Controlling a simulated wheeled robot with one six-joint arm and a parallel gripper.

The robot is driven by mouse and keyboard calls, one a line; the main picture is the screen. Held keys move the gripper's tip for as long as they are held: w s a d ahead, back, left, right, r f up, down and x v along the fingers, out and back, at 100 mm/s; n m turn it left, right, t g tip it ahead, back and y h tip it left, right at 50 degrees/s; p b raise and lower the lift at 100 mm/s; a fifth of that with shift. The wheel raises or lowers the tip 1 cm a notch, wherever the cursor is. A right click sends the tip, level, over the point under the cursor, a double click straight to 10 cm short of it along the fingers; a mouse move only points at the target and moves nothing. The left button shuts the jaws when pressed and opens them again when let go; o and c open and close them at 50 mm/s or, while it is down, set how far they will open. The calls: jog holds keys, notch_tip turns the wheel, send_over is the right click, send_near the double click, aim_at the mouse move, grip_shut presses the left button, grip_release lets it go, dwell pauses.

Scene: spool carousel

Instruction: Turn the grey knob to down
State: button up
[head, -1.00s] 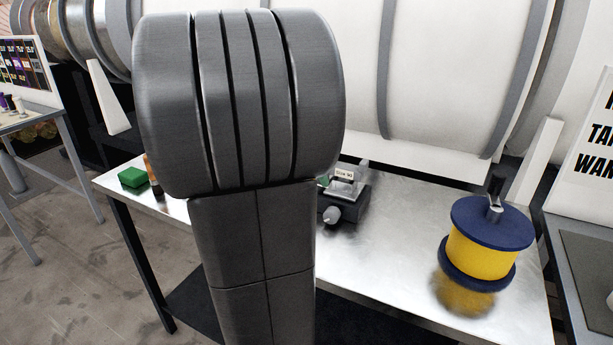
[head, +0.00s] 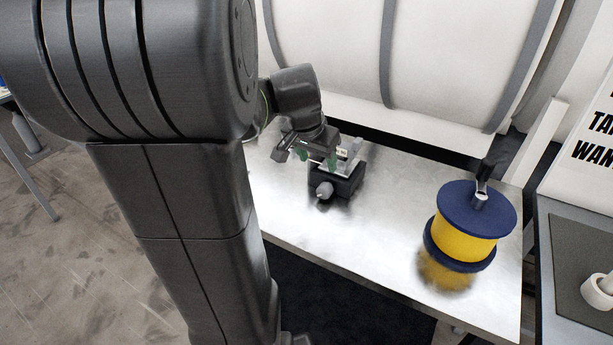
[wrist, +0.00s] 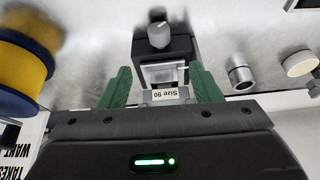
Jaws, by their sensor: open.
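The grey knob (head: 324,190) is on the front of a small dark device (head: 346,183) on the metal table. In the wrist view the knob (wrist: 159,35) shows a pale pointer line, but I cannot tell its setting for certain. My gripper (head: 318,162) is over the device's back part, beyond the knob as seen from the head. In the wrist view its two green fingers (wrist: 158,88) are apart, one on each side of the device's body and its "Size 90" label (wrist: 170,92). The fingers are not on the knob, and nothing is held between them.
A blue and yellow spool (head: 466,238) stands at the right of the table (head: 385,225). A metal cylinder (wrist: 240,73) and a white round piece (wrist: 299,63) show at the right in the wrist view. A large white drum (head: 430,60) is behind. The table between device and spool is clear.

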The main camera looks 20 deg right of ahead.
aim_at(323, 185)
jog(key=x, duration=1.4)
jog(key=shift+d+r, duration=0.1)
jog(key=shift+c, duration=0.2)
jog(key=c, duration=1)
jog(key=shift+o, duration=0.2)
jog(key=b, duration=0.3)
jog(key=shift+f+g+h, duration=0.3)
jog(key=shift+f+h, duration=0.05)
jog(key=shift+h, duration=0.05)
jog(key=g+b, duration=0.1)
jog(key=b, duration=0.1)
jog(key=shift+n+h+b, duration=0.3)
jog(key=shift+h+b, duration=0.1)
jog(key=shift+r+g+h, duration=0.3)
